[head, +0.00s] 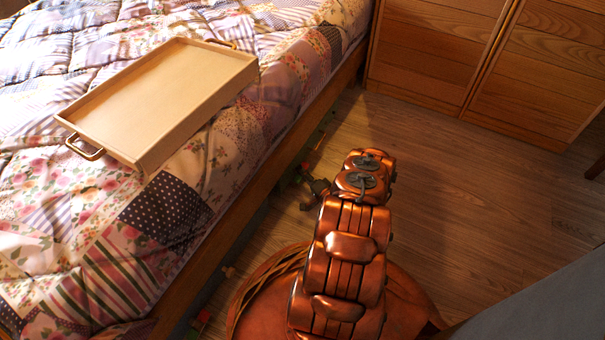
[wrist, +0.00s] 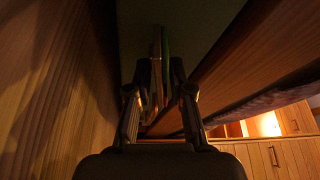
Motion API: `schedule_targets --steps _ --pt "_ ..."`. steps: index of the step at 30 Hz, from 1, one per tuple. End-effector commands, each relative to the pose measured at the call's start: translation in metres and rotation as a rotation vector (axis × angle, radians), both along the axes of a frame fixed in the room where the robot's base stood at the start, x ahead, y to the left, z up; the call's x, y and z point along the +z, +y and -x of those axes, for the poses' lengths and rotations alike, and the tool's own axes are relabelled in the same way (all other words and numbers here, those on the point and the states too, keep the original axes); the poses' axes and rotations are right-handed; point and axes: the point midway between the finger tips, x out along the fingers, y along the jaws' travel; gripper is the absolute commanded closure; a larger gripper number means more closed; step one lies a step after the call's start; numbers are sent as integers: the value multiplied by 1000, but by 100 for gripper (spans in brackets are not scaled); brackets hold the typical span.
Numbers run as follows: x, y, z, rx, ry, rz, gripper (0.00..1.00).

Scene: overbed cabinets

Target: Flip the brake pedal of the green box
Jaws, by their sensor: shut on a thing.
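In the head view my gripper (head: 315,190) is low beside the bed's long side, close to the floor. In the wrist view its two fingers (wrist: 160,90) are close together, shut on a thin, dim piece between the tips. A narrow green strip (wrist: 165,45) with a pale strip beside it runs just beyond the tips; it may belong to the green box. The box as a whole is hidden in shadow under the bed. Small green and red bits (head: 204,316) show along the bed's lower edge. I cannot make out the brake pedal clearly.
The bed's wooden side rail (head: 258,180) overhangs close to my gripper. A beige tray (head: 165,95) lies on the patchwork quilt (head: 75,210). Wooden cabinets (head: 440,50) stand at the back. The wood floor (head: 465,190) to the right of my arm is clear.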

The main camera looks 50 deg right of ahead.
Motion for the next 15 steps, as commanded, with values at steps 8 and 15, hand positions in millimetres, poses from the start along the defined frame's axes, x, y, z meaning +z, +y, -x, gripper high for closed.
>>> schedule_targets --steps 8,15 --pt "0 0 0 1 -3 11 100" --pt "0 0 0 1 -2 10 71"
